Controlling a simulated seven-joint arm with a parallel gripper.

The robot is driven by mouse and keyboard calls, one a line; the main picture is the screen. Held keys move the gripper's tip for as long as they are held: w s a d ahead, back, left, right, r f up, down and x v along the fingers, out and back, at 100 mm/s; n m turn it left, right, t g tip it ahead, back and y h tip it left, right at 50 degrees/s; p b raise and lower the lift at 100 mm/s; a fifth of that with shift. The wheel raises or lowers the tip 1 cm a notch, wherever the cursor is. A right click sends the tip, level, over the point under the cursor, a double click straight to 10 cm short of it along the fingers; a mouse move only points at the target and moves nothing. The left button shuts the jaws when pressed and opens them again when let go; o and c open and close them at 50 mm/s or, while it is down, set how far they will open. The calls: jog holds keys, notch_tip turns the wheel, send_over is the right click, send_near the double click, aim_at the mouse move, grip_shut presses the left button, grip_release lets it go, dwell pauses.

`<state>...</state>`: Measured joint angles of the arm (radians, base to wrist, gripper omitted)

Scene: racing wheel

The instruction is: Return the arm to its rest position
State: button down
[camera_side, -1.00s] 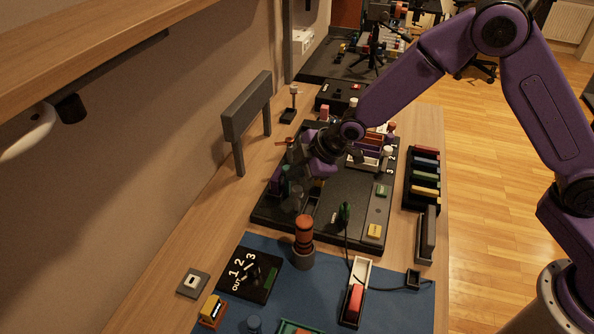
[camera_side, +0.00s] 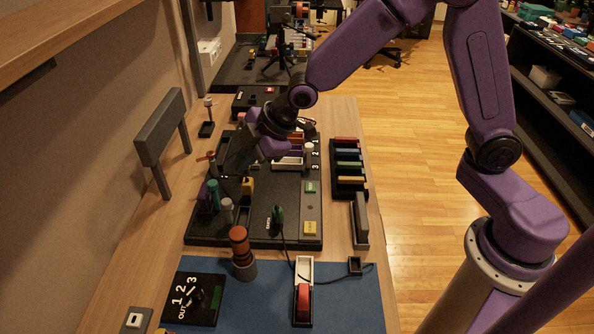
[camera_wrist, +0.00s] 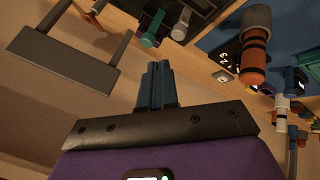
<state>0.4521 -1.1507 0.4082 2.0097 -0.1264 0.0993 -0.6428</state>
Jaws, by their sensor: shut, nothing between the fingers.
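My purple arm reaches in from the right in the side view. My gripper (camera_side: 228,168) hangs over the left part of the black board (camera_side: 262,225), near several small upright pegs. In the wrist view its two dark fingers (camera_wrist: 157,72) are together with nothing between them. The gap between the fingertips and the board cannot be judged exactly.
A grey upright panel (camera_side: 161,128) stands at the left by the wall. A rack of coloured blocks (camera_side: 348,172) lies to the right.

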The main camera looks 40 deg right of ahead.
jog(key=s+d+r+m+g+h, duration=0.1)
jog(key=s+d, duration=0.5)
jog(key=s, duration=0.4)
jog(key=s+d+r+m+g+h, duration=0.1)
jog(key=s+d+g, duration=0.1)
jog(key=s+d, duration=0.4)
jog(key=s+d+r+m+g+h, duration=0.2)
jog(key=s+d, duration=0.3)
jog(key=s, duration=0.9)
jog(key=shift+s+d, duration=0.3)
jog(key=shift+d, duration=0.1)
